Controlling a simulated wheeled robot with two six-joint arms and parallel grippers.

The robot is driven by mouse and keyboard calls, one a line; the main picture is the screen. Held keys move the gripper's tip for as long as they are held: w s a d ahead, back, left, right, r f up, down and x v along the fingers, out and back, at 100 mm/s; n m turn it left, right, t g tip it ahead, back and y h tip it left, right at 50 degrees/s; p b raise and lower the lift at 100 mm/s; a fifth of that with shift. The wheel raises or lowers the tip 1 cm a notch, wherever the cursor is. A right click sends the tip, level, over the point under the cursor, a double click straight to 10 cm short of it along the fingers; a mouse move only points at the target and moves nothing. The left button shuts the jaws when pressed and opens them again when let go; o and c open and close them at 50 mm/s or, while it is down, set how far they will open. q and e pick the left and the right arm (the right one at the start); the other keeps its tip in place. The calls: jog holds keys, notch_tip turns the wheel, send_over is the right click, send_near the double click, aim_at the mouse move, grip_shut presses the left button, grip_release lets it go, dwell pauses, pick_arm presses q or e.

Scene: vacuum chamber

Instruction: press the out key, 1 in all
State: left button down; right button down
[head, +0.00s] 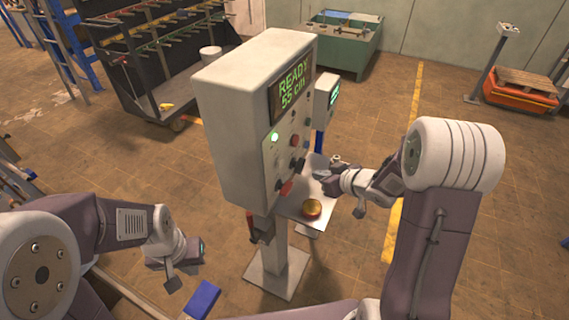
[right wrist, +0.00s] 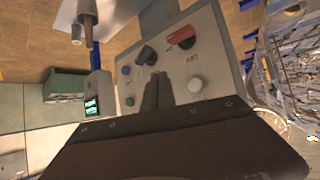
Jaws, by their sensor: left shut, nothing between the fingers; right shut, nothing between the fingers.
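A pale control box (head: 240,110) on a post carries a display (head: 293,88) reading "READY 55 cm". Its face holds a lit green lamp, several coloured buttons and dark knobs. In the right wrist view, the panel (right wrist: 222,70) shows a red switch (right wrist: 182,38), a black knob (right wrist: 147,55), a white button (right wrist: 195,85), a blue button (right wrist: 125,70) and a green button (right wrist: 130,100). The labels are too small to tell which is the out key. My right gripper (head: 320,174) is shut and empty, close before the panel; contact cannot be told. My left gripper (head: 188,254) is shut and empty, away at lower left.
A shelf with a yellow-brown round button (head: 312,207) juts out below the box. A second small display unit (head: 326,98) stands behind. A blue object (head: 202,299) lies near my left gripper. A green cabinet (head: 340,45) and a dark rack (head: 150,60) stand further back.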

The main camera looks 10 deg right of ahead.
aim_at(280, 163)
jog(key=w+a+b, duration=0.1)
jog(key=w+a, duration=0.3)
jog(key=a, duration=0.3)
jog(key=shift+a+r, duration=0.1)
jog(key=shift+w, duration=0.1)
dwell(1.9)
jog(key=shift+w+a, duration=0.25)
jog(key=shift+a, duration=0.05)
